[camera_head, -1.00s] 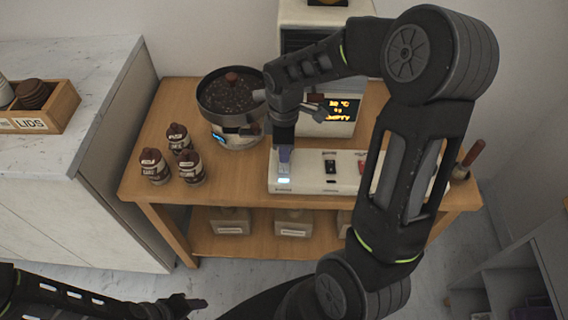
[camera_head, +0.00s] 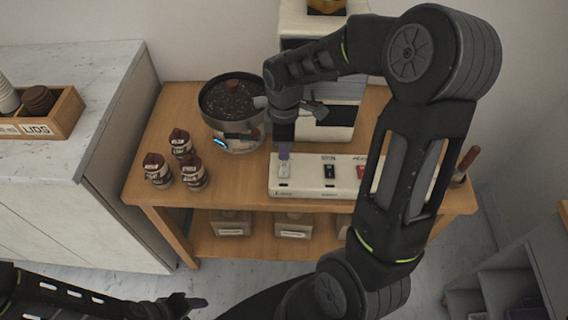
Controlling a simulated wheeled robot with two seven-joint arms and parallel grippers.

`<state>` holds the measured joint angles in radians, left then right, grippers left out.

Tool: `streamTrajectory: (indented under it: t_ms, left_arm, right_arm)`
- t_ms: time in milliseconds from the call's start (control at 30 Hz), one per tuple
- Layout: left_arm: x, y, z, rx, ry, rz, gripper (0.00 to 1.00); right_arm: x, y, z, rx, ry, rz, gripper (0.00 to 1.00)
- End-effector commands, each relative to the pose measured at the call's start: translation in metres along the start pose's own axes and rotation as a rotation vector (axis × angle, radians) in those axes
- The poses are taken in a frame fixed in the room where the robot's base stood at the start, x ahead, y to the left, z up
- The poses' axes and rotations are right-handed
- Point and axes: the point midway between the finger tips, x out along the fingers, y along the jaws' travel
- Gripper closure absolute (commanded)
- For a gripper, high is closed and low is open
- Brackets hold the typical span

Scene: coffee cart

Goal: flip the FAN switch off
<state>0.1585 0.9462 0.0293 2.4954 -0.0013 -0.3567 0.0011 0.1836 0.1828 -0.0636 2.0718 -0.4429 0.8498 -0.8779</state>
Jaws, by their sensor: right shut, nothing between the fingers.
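The white switch panel (camera_head: 307,188) lies along the front of the wooden cart. It carries a pale switch (camera_head: 284,171) at the left, a black switch (camera_head: 329,171) and a red switch (camera_head: 361,172). The labels are too small to read, so I cannot tell which is FAN. My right gripper (camera_head: 284,152) is shut and empty, pointing down at the upper end of the pale switch, touching or very close. No light shows at that switch. My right arm hides the right part of the panel. My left gripper (camera_head: 188,303) is low at the bottom; its opening is unclear.
A round roaster pan (camera_head: 231,99) with dark beans stands behind the panel. A cream machine (camera_head: 325,127) with a dark display is behind my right arm. Several brown-capped jars (camera_head: 158,172) stand at the left. A marble counter (camera_head: 70,75) holds a lids box (camera_head: 62,118).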

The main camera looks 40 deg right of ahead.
Motion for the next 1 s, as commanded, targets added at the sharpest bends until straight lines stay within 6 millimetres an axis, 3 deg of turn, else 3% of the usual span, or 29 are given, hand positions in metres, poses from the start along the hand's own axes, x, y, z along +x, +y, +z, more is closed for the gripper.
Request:
streamTrajectory:
  t_ms: [333,1000]
  left_arm:
    - [-0.024,0.009,0.000,0.000,0.000,0.000,0.48]
    - [-0.025,0.010,0.000,0.000,-0.001,0.000,0.48]
  right_arm:
    - [-0.032,0.000,0.000,0.000,0.001,0.001,1.00]
    - [-0.033,0.000,0.000,0.000,0.000,0.000,1.00]
